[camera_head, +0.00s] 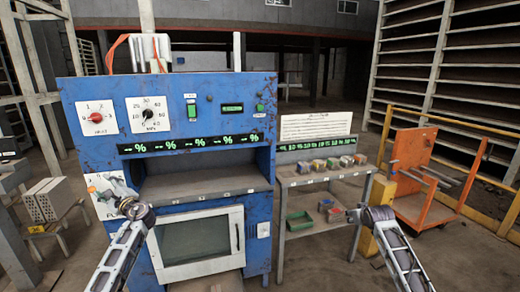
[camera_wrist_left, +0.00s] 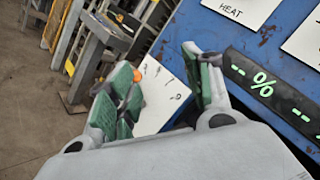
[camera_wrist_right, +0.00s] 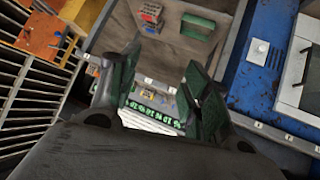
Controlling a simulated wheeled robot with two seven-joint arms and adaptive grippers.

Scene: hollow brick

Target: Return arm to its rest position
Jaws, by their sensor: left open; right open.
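My left gripper (camera_head: 112,188) is raised in front of the left side of the blue machine (camera_head: 205,92), near its lower-left panel. In the left wrist view its green-padded fingers (camera_wrist_left: 160,88) are spread and empty, with a white panel showing between them. My right gripper (camera_head: 355,214) is in front of the right end of the grey shelf table (camera_head: 284,218). In the right wrist view its fingers (camera_wrist_right: 158,85) are apart with nothing between them; the table and its green display lie beyond. Whether either gripper touches anything is unclear in the head view.
An orange cart (camera_head: 411,160) and yellow rail (camera_head: 480,215) are at right. Grey blocks (camera_head: 48,199) sit on a stand at left. A glazed door (camera_head: 197,243) fronts the machine.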

